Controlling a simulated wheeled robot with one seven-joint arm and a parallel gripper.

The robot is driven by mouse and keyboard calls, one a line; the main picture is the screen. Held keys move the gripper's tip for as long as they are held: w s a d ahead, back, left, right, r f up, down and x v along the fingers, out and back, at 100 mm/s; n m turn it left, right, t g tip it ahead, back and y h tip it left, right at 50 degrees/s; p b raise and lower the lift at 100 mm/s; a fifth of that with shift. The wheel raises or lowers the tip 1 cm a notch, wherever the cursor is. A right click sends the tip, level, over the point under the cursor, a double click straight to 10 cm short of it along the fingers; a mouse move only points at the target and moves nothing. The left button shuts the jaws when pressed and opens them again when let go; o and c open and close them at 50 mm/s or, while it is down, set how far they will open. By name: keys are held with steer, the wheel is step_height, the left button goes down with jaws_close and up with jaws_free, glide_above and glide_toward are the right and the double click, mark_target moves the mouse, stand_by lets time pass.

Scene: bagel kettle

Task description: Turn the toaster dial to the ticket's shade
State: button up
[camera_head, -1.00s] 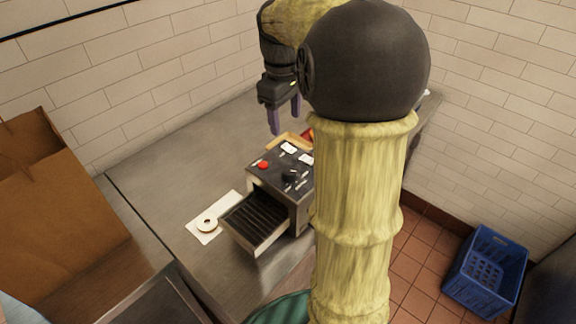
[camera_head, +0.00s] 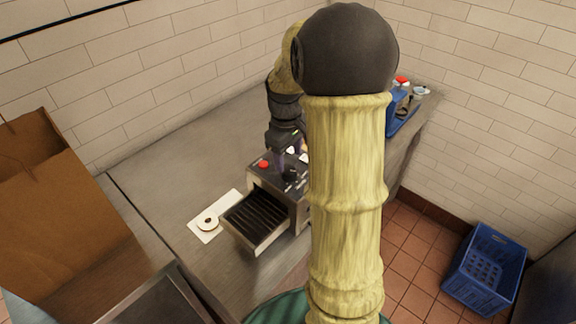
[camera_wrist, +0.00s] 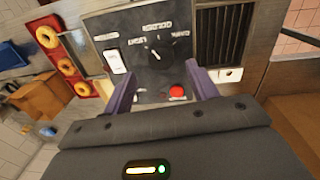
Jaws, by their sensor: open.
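The toaster (camera_head: 262,205) is a grey metal box on the counter with a slatted conveyor at its front. Its top panel (camera_wrist: 140,28) carries a black round dial (camera_wrist: 159,54) with a pale pointer mark and white lettering around it, too small to read surely. A white rocker switch (camera_wrist: 116,61) and a red button (camera_wrist: 177,91) sit on the same panel. My gripper (camera_wrist: 162,88) is open and empty above the panel, its purple fingers either side of the red button, with the dial just beyond the fingertips. I cannot make out the ticket's shade in these frames.
A red tray of bagels (camera_wrist: 75,70) is beside the toaster.

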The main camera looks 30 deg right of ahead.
mark_target(288, 170)
step_height(288, 170, down, 5)
steer(key=shift+w, duration=0.1)
steer(key=shift+c, duration=0.2)
steer(key=c, duration=0.9)
